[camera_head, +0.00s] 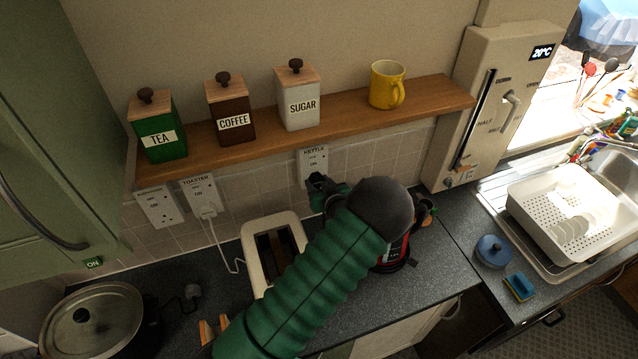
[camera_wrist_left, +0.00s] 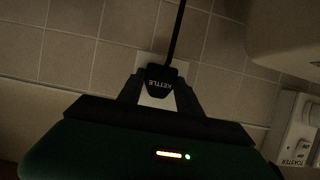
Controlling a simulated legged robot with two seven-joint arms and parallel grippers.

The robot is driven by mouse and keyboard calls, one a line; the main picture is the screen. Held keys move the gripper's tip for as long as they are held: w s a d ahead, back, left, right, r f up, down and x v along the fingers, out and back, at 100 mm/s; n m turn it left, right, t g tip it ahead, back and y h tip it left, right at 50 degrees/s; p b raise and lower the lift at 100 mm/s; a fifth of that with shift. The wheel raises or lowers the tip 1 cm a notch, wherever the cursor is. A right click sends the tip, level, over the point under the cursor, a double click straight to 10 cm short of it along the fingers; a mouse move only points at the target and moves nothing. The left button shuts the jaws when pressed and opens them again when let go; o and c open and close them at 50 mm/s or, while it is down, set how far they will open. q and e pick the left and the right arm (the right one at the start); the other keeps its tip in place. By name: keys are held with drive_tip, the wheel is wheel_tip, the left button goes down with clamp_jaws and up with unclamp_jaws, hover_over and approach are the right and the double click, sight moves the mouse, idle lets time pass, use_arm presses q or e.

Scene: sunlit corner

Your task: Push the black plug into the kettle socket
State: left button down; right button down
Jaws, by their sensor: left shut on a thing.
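My left gripper (camera_head: 318,184) is at the wall, just below the kettle socket (camera_head: 314,160), a white plate labelled KETTLE under the shelf. In the left wrist view my left gripper (camera_wrist_left: 160,88) is shut on the black plug (camera_wrist_left: 160,74), which bears the word KETTLE. Its black cord runs up out of that picture. The pale socket plate (camera_wrist_left: 156,101) shows behind the plug; whether its pins are in the holes is hidden. The red and black kettle (camera_head: 394,254) stands on the counter, partly behind my left arm. My right gripper is out of view.
A cream toaster (camera_head: 256,238) stands beside my arm, its plug in the toaster socket (camera_head: 202,196). A shelf (camera_head: 345,112) with canisters and a yellow mug (camera_head: 387,84) overhangs the sockets. Another black plug (camera_head: 192,292) lies by the pot (camera_head: 92,318).

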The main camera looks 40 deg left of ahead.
use_arm(q)
drive_tip(key=shift+s+d, duration=0.1)
drive_tip(key=c, duration=1.1)
unclamp_jaws()
drive_tip(key=shift+d, duration=0.1)
drive_tip(key=o, duration=0.4)
drive_tip(key=shift+d, duration=0.2)
drive_tip(key=shift+s, duration=0.1)
drive_tip(key=shift+d, duration=0.25)
drive_tip(key=b+v, duration=0.3)
drive_tip(key=v, duration=1.3)
drive_tip(key=shift+s+d+r, duration=0.1)
drive_tip(key=shift+s, duration=0.1)
